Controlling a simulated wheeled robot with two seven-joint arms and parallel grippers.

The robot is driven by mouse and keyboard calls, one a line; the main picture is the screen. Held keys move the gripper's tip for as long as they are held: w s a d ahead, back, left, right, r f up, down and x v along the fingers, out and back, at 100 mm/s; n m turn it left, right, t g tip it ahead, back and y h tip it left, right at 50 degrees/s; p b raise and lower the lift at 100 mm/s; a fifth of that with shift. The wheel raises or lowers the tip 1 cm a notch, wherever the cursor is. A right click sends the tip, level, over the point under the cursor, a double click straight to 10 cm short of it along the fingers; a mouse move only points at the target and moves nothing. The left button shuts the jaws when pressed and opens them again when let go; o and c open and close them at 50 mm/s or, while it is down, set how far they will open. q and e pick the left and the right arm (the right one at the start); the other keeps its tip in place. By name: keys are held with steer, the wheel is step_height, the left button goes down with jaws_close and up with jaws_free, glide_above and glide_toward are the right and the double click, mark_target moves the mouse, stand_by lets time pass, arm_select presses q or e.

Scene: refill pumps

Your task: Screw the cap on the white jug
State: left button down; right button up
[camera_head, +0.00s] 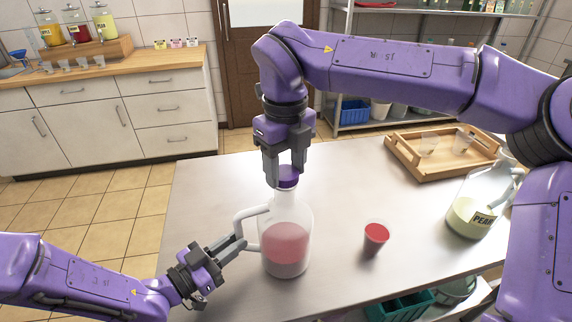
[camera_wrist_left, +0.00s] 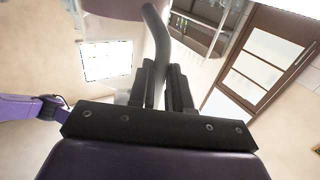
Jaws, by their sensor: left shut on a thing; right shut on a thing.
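The white jug (camera_head: 288,243) stands upright on the metal table, partly filled with pink liquid. Its handle (camera_head: 246,228) is on its left side. My left gripper (camera_head: 236,241) is shut on the handle; the handle also shows in the left wrist view (camera_wrist_left: 157,45) between the fingers (camera_wrist_left: 165,90). A purple cap (camera_head: 288,175) is at the jug's neck. My right gripper (camera_head: 286,174) points down from above and is shut on the cap. I cannot tell how far the cap is seated on the thread.
A cup of red liquid (camera_head: 376,237) stands right of the jug. A second jug labelled PEAR (camera_head: 470,217) is at the right edge. A wooden tray (camera_head: 412,172) with clear cups is at the back right. The table's left part is clear.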

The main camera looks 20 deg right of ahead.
steer(key=m, duration=1.2)
steer(key=o, duration=1.2)
steer(key=shift+o, duration=0.2)
step_height(320, 180, up, 12)
steer(key=shift+a, duration=0.1)
arm_select(q)
steer(key=c, duration=1)
jaws_free()
